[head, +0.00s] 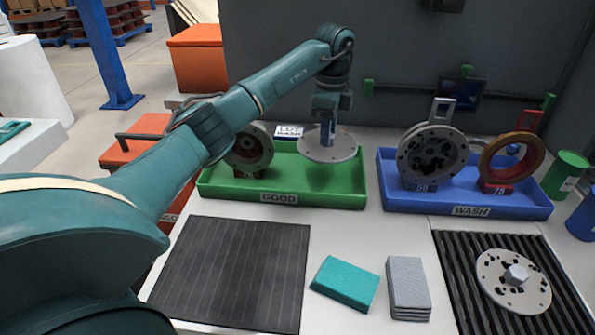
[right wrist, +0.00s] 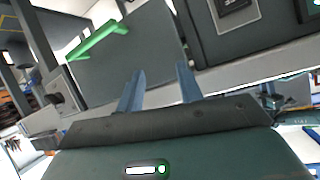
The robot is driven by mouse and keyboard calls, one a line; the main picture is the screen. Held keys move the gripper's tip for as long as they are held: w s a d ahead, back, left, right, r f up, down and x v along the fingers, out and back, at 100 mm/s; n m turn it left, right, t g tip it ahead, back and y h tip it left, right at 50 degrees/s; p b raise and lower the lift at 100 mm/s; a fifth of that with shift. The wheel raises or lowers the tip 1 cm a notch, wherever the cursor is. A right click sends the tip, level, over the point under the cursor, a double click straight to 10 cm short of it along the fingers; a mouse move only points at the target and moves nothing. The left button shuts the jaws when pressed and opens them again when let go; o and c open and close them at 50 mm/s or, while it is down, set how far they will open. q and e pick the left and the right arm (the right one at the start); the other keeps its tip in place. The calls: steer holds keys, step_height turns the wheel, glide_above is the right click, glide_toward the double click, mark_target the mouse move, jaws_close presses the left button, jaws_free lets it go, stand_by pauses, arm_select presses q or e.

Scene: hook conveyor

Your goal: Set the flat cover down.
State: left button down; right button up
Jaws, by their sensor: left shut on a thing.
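The flat cover (head: 342,152) is a round grey metal disc with small holes. It hangs roughly level over the right part of the green tray (head: 330,198) labelled GOOD. My left gripper (head: 327,138) points down from above and is shut on the cover near its middle. I cannot tell whether the cover touches anything in the tray. My right gripper (right wrist: 160,85) shows only in the right wrist view, with its two fingers apart and nothing between them.
The blue tray (head: 470,206) labelled WASH holds a grey disc part (head: 415,166) and a brownish ring (head: 534,157). A black mat (head: 235,270), teal cloth (head: 345,284), grey pads (head: 407,282) and ribbed mat (head: 465,285) lie in front.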

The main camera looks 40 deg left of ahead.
arm_select(q)
step_height(320, 180, down, 9)
stand_by(0.5)
steer(key=shift+f, duration=0.1)
steer(key=c, duration=1.1)
jaws_free()
steer(key=shift+f, duration=0.15)
step_height(320, 180, up, 12)
steer(key=shift+r, duration=0.2)
